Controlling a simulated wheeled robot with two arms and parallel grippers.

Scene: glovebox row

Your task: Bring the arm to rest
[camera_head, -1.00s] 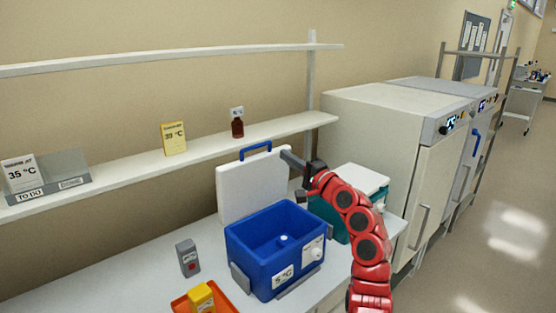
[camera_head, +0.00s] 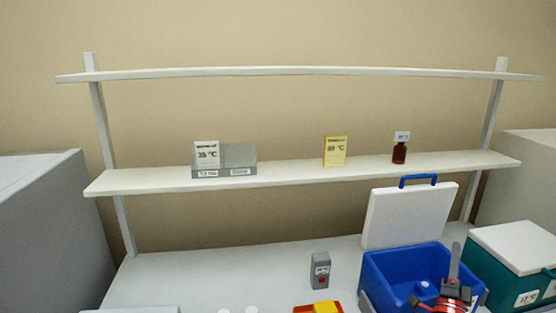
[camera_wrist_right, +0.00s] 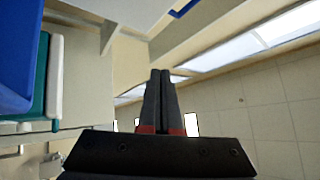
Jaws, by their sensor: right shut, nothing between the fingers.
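My right gripper (camera_head: 456,247) stands in front of the blue cool box at the lower right of the head view, its fingers pointing up. In the right wrist view its two dark fingers (camera_wrist_right: 160,76) are together with nothing between them. My red and grey right wrist hides part of the box's front. The blue box (camera_head: 380,264) is open, with its white lid (camera_head: 408,215) upright behind it. My left gripper is in neither view.
A teal box with a white lid (camera_head: 516,247) stands right of the blue box. The shelf (camera_head: 290,181) holds cards and a brown bottle (camera_head: 399,153). The bench's left part is clear.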

